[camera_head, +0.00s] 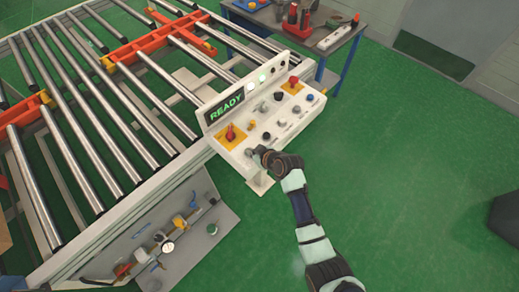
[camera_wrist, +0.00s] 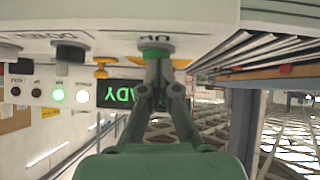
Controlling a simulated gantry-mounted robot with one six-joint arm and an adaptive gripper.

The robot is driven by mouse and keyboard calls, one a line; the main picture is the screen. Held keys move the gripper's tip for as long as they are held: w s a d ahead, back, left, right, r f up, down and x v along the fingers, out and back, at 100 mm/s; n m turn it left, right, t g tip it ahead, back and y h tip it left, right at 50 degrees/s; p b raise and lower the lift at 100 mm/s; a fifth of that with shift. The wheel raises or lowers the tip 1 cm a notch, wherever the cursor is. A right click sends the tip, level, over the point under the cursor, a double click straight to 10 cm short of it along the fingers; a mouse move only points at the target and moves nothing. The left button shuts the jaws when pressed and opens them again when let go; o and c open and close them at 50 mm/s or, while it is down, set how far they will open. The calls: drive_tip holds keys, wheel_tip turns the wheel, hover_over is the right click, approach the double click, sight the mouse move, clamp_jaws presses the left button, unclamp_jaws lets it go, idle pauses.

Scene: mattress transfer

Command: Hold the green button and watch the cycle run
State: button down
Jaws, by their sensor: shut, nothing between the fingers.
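In the wrist view, which is upside down, a green button (camera_wrist: 155,51) sits beside the letters "UP". My gripper (camera_wrist: 164,66) has its fingers together with the tips at this button. They look to be touching it; how far it is pressed cannot be told. In the head view my gripper (camera_head: 254,154) is at the panel's front left corner and hides the button. The display (camera_head: 226,105) reads "READY" in green.
A red knob (camera_head: 230,132) on a yellow plate and a red button (camera_head: 294,83) on yellow share the panel with several dark and grey knobs. A green and a white lamp (camera_wrist: 82,96) are lit. Rollers (camera_head: 75,110) lie left.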

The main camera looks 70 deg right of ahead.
wheel_tip(320, 180, up, 4)
drive_tip(key=shift+a+f+p, duration=0.15)
drive_tip(key=shift+f+p, duration=0.1)
drive_tip(key=shift+p, duration=0.7)
drive_tip(key=v, duration=0.9)
drive_tip(key=shift+s, duration=0.35)
drive_tip(key=shift+a, duration=0.1)
